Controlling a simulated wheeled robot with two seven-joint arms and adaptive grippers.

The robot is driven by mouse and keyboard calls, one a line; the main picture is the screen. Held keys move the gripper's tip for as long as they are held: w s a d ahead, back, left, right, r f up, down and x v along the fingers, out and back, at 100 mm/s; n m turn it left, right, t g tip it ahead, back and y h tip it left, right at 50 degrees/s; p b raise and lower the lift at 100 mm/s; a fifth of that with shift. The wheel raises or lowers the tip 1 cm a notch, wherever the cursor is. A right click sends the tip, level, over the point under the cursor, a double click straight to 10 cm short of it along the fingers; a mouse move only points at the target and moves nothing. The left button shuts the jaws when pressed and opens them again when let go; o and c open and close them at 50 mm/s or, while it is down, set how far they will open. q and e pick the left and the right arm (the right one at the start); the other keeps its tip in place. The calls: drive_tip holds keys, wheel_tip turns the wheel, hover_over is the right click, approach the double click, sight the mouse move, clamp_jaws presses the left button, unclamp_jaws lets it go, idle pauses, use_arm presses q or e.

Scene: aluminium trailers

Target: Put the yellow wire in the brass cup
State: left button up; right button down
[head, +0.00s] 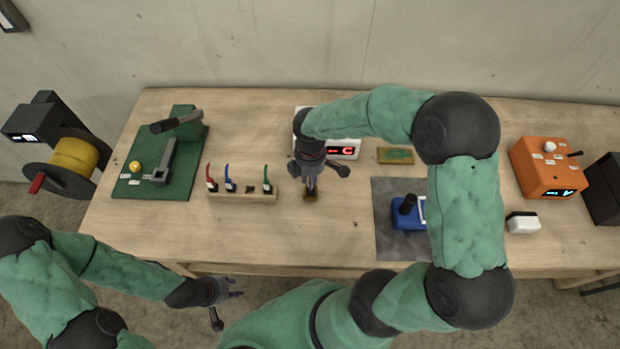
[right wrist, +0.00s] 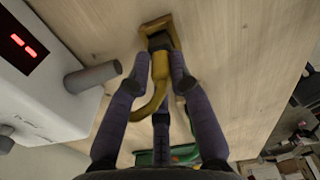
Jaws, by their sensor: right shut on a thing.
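My right gripper (head: 311,190) points down over the table's middle. In the right wrist view its fingers (right wrist: 160,85) are shut on the curved yellow wire (right wrist: 150,105). The brass cup (right wrist: 174,32) is a square-rimmed brass piece on the table just beyond the fingertips. A dark part lies between the wire's upper end and the brass rim; I cannot tell whether the wire's end is inside the cup or only over it. In the head view the cup (head: 311,197) shows as a small brown patch under the gripper. My left gripper (head: 228,300) is open and empty in front of the table.
A wooden holder (head: 242,196) with red, blue and green wires stands left of my right gripper. A white device (head: 345,148) with a red display stands close behind it. A blue device (head: 408,213) on a grey mat (head: 392,245) is to the right.

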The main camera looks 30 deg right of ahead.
drive_tip(key=shift+f, duration=0.1)
drive_tip(key=c, duration=1.1)
unclamp_jaws()
wheel_tip(320, 180, up, 12)
drive_tip(key=shift+r+p, duration=0.15)
drive_tip(key=shift+p, duration=0.9)
